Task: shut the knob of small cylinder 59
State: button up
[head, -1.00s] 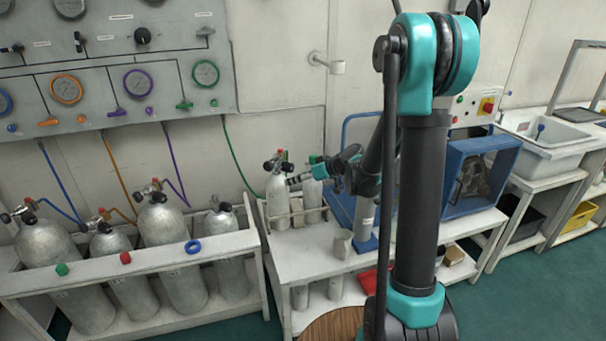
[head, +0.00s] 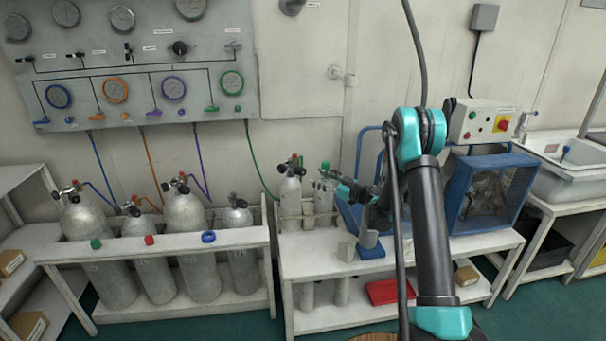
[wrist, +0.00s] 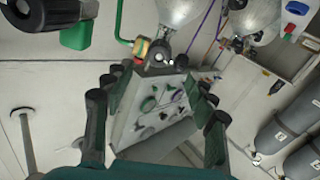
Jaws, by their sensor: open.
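Two small silver cylinders stand on the white bench in the head view, a left one (head: 290,199) with a dark and red valve and a right one (head: 325,201) with a green part (head: 325,166) on top. I cannot read their numbers, so I cannot tell which is 59. My gripper (head: 332,176) is beside the top of the right cylinder and partly hides it. In the wrist view, my gripper (wrist: 157,88) is open with nothing between its fingers. A green knob (wrist: 76,36) on a black valve (wrist: 43,12) shows at the upper left, outside the fingers.
Several larger cylinders stand in a white rack (head: 165,244) at left, below the gauge panel (head: 135,70). On the bench, a blue caged machine (head: 490,190) stands right of my arm. A red case (head: 389,291) lies on the lower shelf.

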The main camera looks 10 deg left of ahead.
aim_at(304, 172)
jog(key=x, duration=1)
jog(key=shift+w+a+r, duration=0.1)
jog(key=shift+w+a, duration=0.05)
jog(key=c, duration=1.2)
jog(key=shift+o, duration=0.2)
